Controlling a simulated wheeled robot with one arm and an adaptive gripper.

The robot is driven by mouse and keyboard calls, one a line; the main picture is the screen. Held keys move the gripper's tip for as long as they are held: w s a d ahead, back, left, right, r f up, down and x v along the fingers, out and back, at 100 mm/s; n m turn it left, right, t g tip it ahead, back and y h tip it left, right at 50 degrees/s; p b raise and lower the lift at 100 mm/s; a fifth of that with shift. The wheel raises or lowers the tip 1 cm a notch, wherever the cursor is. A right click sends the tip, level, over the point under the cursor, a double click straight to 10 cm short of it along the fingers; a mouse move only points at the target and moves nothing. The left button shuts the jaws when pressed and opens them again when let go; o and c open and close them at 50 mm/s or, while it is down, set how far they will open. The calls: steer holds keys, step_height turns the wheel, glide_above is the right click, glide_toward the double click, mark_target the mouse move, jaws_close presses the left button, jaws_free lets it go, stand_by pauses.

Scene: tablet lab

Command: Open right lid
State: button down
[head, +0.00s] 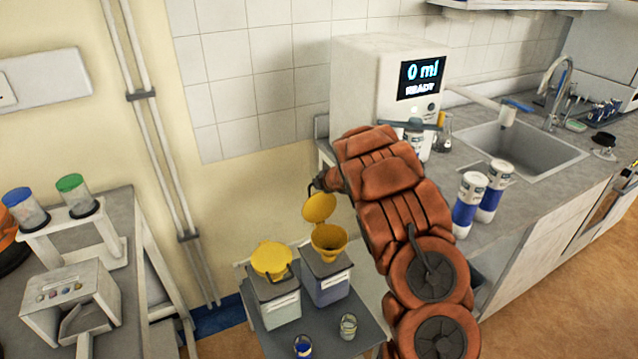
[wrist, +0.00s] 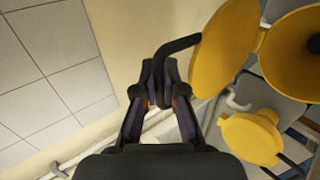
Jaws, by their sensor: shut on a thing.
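The right lid (head: 319,207) is a yellow disc, raised and tilted up off the yellow funnel (head: 328,240) of the right container (head: 327,285). The funnel's mouth is exposed. In the wrist view the lid (wrist: 226,45) stands beside the funnel (wrist: 292,55), and its bent black handle (wrist: 182,43) runs into my gripper (wrist: 160,75). My gripper is shut on that handle. In the head view my gripper (head: 322,184) is small and partly hidden by my arm. The left lid (head: 271,257) lies closed on the left container (head: 279,303); it also shows in the wrist view (wrist: 250,137).
Both containers stand on a small grey table (head: 318,330) with two small glasses (head: 348,326) in front. The wall is close behind. A dispenser (head: 375,75) and a sink (head: 525,145) are on the right counter. A left bench (head: 110,215) holds a rack.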

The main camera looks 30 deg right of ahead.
stand_by(0.3)
steer(key=c, duration=1.2)
jaws_free()
steer(key=shift+c, duration=0.2)
steer(key=shift+r, duration=0.1)
steer(key=v, duration=1.2)
